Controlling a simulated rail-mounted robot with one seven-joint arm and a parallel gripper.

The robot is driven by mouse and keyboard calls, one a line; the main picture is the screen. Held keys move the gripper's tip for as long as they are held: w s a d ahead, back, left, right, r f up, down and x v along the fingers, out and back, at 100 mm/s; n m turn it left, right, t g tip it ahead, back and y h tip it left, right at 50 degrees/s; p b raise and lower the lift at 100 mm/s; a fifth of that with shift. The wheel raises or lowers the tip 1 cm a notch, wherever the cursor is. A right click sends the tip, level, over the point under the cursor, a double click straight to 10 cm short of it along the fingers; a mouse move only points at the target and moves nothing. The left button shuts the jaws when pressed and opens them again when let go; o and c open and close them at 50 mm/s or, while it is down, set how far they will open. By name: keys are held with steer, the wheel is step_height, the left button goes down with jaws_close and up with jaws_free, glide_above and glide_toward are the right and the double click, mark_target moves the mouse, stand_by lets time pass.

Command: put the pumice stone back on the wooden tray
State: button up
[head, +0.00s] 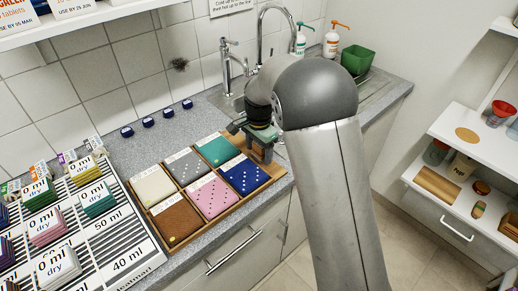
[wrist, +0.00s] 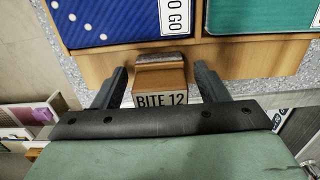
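I cannot pick out a pumice stone for certain in either view. A flat wooden tray (head: 438,185) lies on the right-hand lower shelf. A compartmented wooden tray (head: 278,172) on the counter holds several coloured folded cloths; I cannot tell which tray the task means. My gripper (head: 262,148) is at the right end of the counter tray, partly hidden by my arm. In the wrist view my gripper (wrist: 160,72) is open, its fingers apart. Between them shows a brown block (wrist: 160,75) labelled "BITE 12", with a gap on each side, beside the tray's wooden edge.
The sink tap (head: 228,65) and soap bottles (head: 333,40) stand behind my gripper. A green container (head: 357,60) is at the back right. A striped board (head: 115,240) with cloth stacks lies left. The right shelf holds a round wooden disc (head: 467,135) and small items.

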step_height(320, 180, up, 11)
steer(key=shift+f+b, duration=0.1)
steer(key=shift+b, duration=0.3)
steer(key=shift+d+r, duration=0.1)
steer(key=shift+r, duration=0.75)
steer(key=s+d+f+n, duration=0.1)
steer(key=s+d+n, duration=0.2)
steer(key=s, duration=0.7)
steer(key=s+d+f+n, duration=0.2)
steer(key=s+d+n, duration=0.1)
steer(key=s+d, duration=0.4)
steer(key=s+d+f+n, duration=0.2)
steer(key=s+d, duration=0.4)
steer(key=s, duration=0.8)
steer(key=shift+n+t, duration=0.3)
steer(key=shift+n, duration=0.5)
steer(key=shift+s, duration=0.1)
